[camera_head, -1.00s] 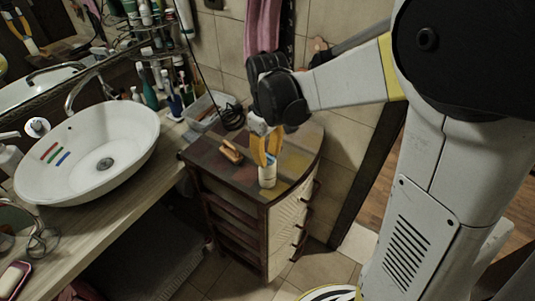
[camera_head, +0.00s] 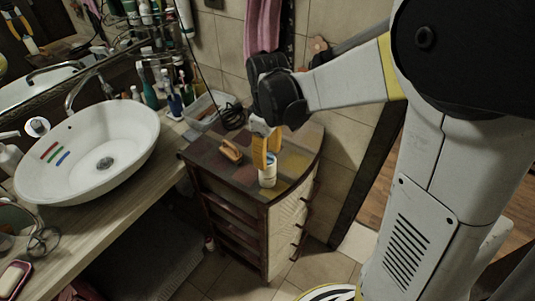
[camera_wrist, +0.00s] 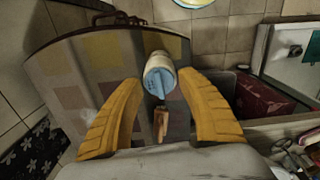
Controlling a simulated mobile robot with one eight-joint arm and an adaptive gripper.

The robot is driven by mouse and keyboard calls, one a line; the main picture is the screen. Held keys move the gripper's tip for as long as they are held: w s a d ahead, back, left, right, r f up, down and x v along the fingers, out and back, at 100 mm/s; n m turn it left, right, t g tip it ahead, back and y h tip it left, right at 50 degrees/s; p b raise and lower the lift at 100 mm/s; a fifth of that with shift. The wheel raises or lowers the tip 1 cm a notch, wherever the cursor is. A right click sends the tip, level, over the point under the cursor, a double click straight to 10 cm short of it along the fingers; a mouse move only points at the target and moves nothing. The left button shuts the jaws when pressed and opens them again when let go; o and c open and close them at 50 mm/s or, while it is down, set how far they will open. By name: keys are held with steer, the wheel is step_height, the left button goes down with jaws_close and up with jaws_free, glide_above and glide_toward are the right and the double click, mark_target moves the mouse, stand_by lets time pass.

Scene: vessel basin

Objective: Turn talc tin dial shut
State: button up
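The talc tin (camera_head: 267,178) is a small white cylinder standing upright on the patchwork top of a drawer cabinet. In the wrist view the tin (camera_wrist: 159,68) shows its blue top with a raised blue dial bar (camera_wrist: 157,82). My gripper (camera_head: 267,156) points down just above the tin with its yellow fingers. In the wrist view my gripper (camera_wrist: 160,79) is open, with the tin's top between and slightly beyond the fingertips. The right finger looks close to the tin's side, and a gap shows at the left finger. I cannot tell whether either touches.
A wooden brush-like object (camera_head: 231,151) lies on the cabinet top (camera_head: 210,160) left of the tin. A clear bin (camera_head: 205,110) and dark cable are behind it. A white basin (camera_head: 90,150) sits on the counter to the left. The cabinet top's right side is clear.

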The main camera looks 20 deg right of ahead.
steer(key=shift+o, duration=0.7)
steer(key=shift+w+r, duration=0.1)
steer(key=shift+r, duration=0.2)
step_height(320, 180, up, 12)
steer(key=shift+f, duration=0.25)
steer(key=m+t+b, duration=0.4)
glide_toward(268, 155)
steer(key=s+f, duration=0.1)
steer(key=s, duration=0.3)
steer(key=s+f+m+t+b, duration=0.2)
steer(key=s+f+m+t, duration=0.1)
steer(key=s+f+m, duration=0.1)
steer(key=shift+s+f+b, duration=0.3)
steer(key=shift+s+f, duration=0.25)
steer(key=shift+f, duration=0.2)
